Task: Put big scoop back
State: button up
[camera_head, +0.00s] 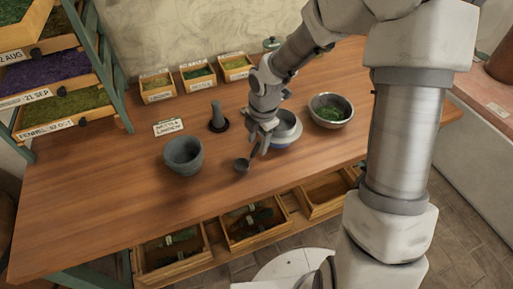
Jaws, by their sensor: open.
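A small dark scoop (241,165) lies on the wooden table near its front middle, with its bowl toward the left. My gripper (257,149) is open, low over the table just right of the scoop's bowl. The scoop's handle seems to run up toward my fingers; I cannot tell whether they touch it.
A stone mortar (183,158) stands left, with an upright pestle (217,120) and label card (168,127) behind. A metal bowl of green herbs (331,122) stands right. Labelled boxes (157,97) line the back. Open drawers (172,269) are below the front edge.

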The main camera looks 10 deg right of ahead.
jog(key=r, duration=0.5)
jog(key=shift+s+d+r+p, duration=0.2)
jog(key=shift+s+p, duration=0.1)
jog(key=shift+p, duration=0.1)
